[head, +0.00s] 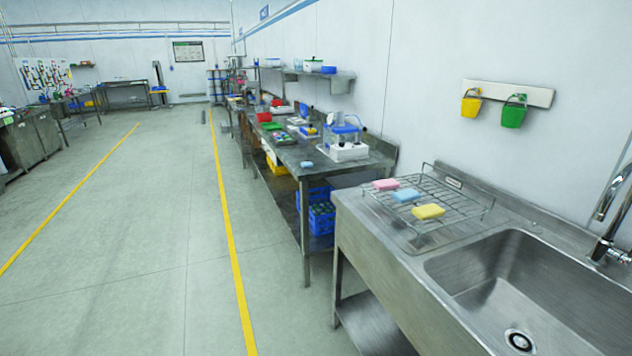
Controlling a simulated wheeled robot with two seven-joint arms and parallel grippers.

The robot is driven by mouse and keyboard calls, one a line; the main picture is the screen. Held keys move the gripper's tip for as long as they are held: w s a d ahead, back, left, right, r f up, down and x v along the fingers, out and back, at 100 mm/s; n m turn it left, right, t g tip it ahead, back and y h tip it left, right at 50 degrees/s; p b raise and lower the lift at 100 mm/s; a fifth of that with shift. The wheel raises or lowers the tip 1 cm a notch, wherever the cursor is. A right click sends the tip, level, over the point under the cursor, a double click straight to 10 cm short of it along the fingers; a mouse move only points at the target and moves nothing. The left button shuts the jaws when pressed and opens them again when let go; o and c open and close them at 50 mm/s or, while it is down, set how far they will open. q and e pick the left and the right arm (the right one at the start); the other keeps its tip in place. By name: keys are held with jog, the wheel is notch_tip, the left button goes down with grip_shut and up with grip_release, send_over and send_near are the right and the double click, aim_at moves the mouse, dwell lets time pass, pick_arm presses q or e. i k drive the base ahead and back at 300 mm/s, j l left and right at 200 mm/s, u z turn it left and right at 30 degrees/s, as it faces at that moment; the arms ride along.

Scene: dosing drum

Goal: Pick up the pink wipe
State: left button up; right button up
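The pink wipe (386,184) is a small flat block on the wire rack (455,212) at the left end of the steel sink counter. It lies at the far left of a row, beside a light blue wipe (406,195) and a yellow wipe (429,211). It looks clear on top, and nothing covers it. Neither of my grippers shows in the head view.
The sink basin (540,290) and a tap (612,225) are right of the rack. A long steel bench (345,172) with a clear blue-lidded vessel stands beyond, along the wall. Yellow and green buckets hang above. The floor (150,250) at left is open.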

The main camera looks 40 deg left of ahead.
aim_at(388, 184)
jog(key=u, duration=0.4)
jog(key=z, duration=0.75)
jog(key=j+z, duration=0.95)
jog(key=j, duration=0.15)
jog(key=k+j+z, duration=0.25)
jog(key=j+z, duration=0.2)
